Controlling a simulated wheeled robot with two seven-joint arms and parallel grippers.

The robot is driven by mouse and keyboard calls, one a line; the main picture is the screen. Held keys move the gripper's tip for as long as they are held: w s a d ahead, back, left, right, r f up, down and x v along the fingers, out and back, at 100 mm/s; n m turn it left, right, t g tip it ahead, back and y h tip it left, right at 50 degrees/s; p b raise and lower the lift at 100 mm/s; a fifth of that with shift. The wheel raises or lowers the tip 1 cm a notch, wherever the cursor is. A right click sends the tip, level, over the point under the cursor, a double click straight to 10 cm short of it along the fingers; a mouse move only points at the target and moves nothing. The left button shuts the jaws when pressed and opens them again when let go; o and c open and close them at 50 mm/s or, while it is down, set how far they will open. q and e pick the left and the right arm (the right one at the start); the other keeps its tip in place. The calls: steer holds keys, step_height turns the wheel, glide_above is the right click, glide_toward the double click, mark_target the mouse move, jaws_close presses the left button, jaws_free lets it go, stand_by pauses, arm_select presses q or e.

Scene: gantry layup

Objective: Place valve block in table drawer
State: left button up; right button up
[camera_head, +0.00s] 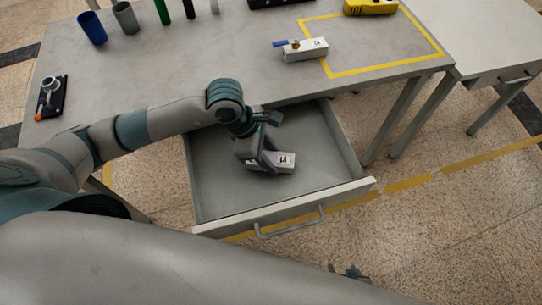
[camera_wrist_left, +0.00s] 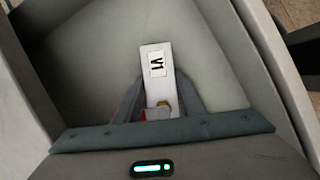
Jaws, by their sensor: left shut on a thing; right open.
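The drawer (camera_head: 340,140) is pulled out from under the grey table, with its front panel and handle facing me. My left gripper (camera_head: 272,160) is inside the drawer, shut on a white valve block (camera_head: 286,162). In the left wrist view the valve block (camera_wrist_left: 157,70) lies between the fingers, with a "V1" label and a brass-coloured part near the gripper. The block is low over the drawer floor; I cannot tell whether it touches. A second white block with a blue handle (camera_head: 305,50) lies on the table. My right gripper (camera_head: 350,272) shows only partly, open, low in the head view.
The table (camera_head: 180,70) carries a blue cup (camera_head: 92,28), a grey cup (camera_head: 125,17), bottles, a yellow device (camera_head: 370,6) and a black holder (camera_head: 52,98) at the left. Yellow tape marks an area at the right. The drawer holds nothing else visible.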

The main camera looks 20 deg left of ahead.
arm_select(q)
steer(key=shift+f, duration=0.45)
arm_select(e)
steer(key=shift+s+a+f, duration=0.1)
steer(key=shift+s+a, duration=0.1)
arm_select(q)
steer(key=shift+f, duration=0.1)
arm_select(e)
steer(key=shift+s+a+f, duration=0.1)
steer(key=shift+a+f, duration=0.05)
arm_select(q)
steer(key=o, duration=1.3)
arm_select(e)
steer(key=shift+r, duration=0.2)
steer(key=shift+s, duration=0.1)
steer(key=shift+d, duration=0.2)
